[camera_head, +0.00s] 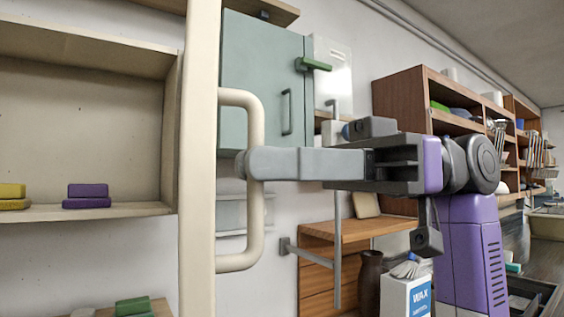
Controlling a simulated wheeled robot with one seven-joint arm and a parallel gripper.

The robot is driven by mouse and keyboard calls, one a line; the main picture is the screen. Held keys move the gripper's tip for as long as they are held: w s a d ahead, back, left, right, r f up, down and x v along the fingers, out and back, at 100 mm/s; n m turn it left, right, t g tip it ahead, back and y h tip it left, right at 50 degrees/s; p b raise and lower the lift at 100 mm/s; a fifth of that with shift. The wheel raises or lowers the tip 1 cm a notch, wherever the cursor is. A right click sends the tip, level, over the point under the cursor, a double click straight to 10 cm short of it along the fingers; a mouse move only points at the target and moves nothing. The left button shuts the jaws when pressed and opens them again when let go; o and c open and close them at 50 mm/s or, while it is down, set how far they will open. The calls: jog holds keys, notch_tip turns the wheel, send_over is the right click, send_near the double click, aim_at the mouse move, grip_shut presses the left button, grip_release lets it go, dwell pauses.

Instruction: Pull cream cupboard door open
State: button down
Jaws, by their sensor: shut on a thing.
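The cream cupboard door (199,160) stands open, swung out toward me, so I see it nearly edge-on. Its cream bar handle (256,225) sticks out to the right. My gripper (252,163) comes in from the right and is shut on the upright part of this handle, near its middle. The far fingertip is partly hidden behind the handle. The cream cupboard's inside (85,120) shows at the left, with yellow blocks (12,196) and purple blocks (88,195) on its shelf.
A grey-green cupboard (262,75) with a dark handle hangs behind the door. Brown wooden shelves (400,95) stand at the right. A wooden shelf (350,230), a dark vase (370,280) and a white WAX box (405,295) are below my arm. Green blocks (133,306) lie at lower left.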

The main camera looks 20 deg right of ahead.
jog(key=shift+w+r, duration=0.15)
jog(key=shift+w, duration=0.35)
jog(key=c, duration=1.5)
grip_release()
jog(key=shift+w, duration=0.15)
jog(key=d, duration=0.2)
jog(key=d+b, duration=0.1)
jog(key=d, duration=0.4)
jog(key=shift+w+d+b, duration=0.3)
jog(key=shift+w+b, duration=0.05)
jog(key=shift+w, duration=0.05)
